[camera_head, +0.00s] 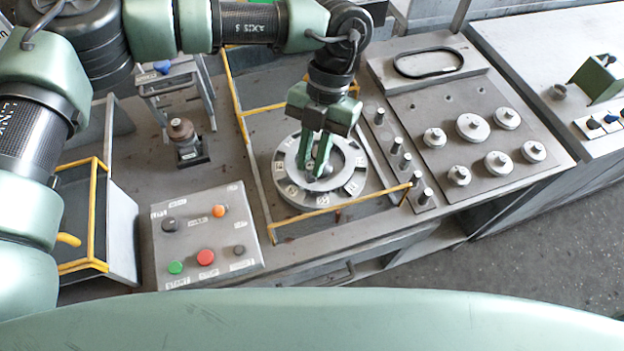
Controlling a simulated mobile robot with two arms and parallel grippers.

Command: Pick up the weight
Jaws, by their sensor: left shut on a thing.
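My left gripper (315,168) reaches down into the round grey slotted ring (292,190) in the middle of the bench. Its green fingers are shut on a small grey piece in the opening of the ring. The fingers hide most of this piece, so I cannot tell whether it is a weight or touches the ring. Several round silver weights with knobs, such as this large one (473,127), stand on a grey plate (470,105) to the right. My right gripper is not in view.
Yellow rails (340,208) frame the ring. A row of upright pins (396,145) stands right of it. A button panel (206,235) lies front left, and a dark block with a brown knob (186,142) stands behind it. The floor (500,270) is clear at lower right.

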